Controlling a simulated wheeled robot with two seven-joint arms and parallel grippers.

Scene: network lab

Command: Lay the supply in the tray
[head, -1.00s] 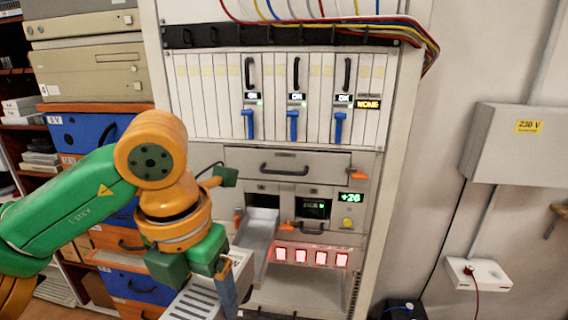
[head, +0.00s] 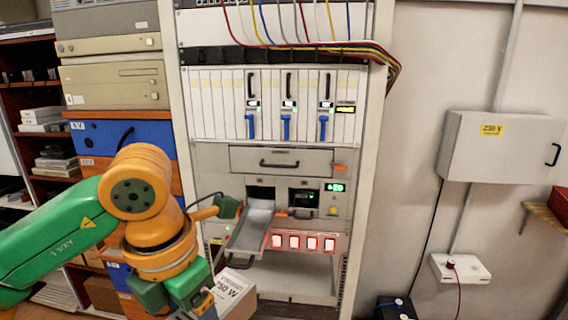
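The supply (head: 237,291) is a box with a pale face marked 750 W and a brownish side, at the bottom of the view. My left gripper (head: 205,300) is at its left end and appears shut on it; the fingertips are partly hidden and cut by the frame edge. The tray (head: 252,229) is a grey metal slide sticking out of a bay in the rack, tilted in view and empty. The supply is below and in front of the tray's near end, apart from it as far as I can see.
The rack (head: 362,170) has a closed drawer (head: 282,161) above the tray, and a green display (head: 334,187) and several lit red squares (head: 294,242) beside it. Blue and orange bins (head: 101,134) stand left. A wall box (head: 503,153) hangs right.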

